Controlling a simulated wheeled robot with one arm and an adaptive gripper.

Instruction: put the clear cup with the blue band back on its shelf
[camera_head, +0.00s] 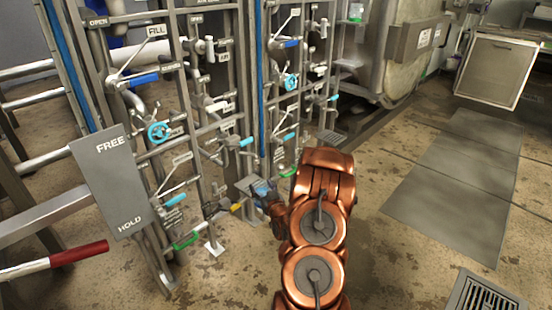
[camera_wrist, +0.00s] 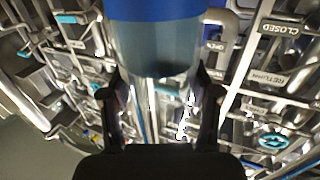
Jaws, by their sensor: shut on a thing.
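The clear cup with the blue band (camera_wrist: 155,55) fills the top middle of the wrist view, its band uppermost and its clear part below. My gripper (camera_wrist: 163,88) is shut on it, with one dark finger on each side. The cup's far end is cut off by the frame edge. In the head view my gripper (camera_head: 265,196) is small, at the end of my copper arm, low in front of the pipe rack. The cup cannot be made out clearly there. A small clear container with a green part (camera_head: 355,12) stands on a ledge at the top; I cannot tell whether this is the cup's shelf.
A pipe rack with valves and levers (camera_head: 215,105) stands close to my gripper. A FREE/HOLD plate (camera_head: 113,180) and a red-handled lever (camera_head: 78,253) are at left. Floor plates (camera_head: 460,175) and a drain grate (camera_head: 484,295) lie at right, where the floor is open.

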